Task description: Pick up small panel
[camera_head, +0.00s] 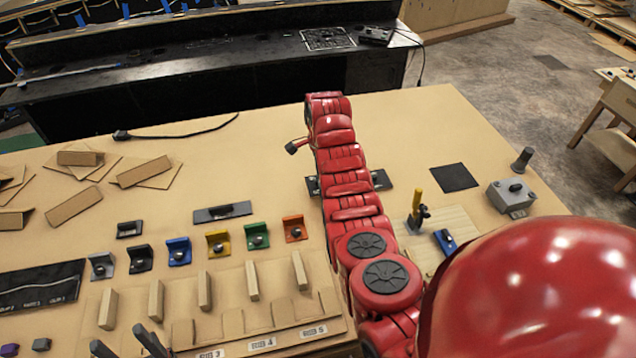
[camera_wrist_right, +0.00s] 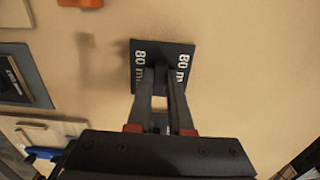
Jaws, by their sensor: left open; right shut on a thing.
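The small panel (camera_wrist_right: 161,62) is a dark plate with "80 mm" in white along two opposite sides. In the right wrist view my right gripper (camera_wrist_right: 161,82) is shut at the middle of this panel, and its fingers hide the part they grip. Whether the panel touches the table is hard to tell. My left gripper (camera_head: 126,342) is at the bottom left edge, two dark fingers apart and empty, near the cardboard rack.
The cardboard rack (camera_head: 270,305) with upright wooden strips stands at the front. Coloured brackets, including a green one (camera_head: 257,236), line up behind it. A grey box (camera_head: 512,198) and a black square (camera_head: 454,178) lie at right.

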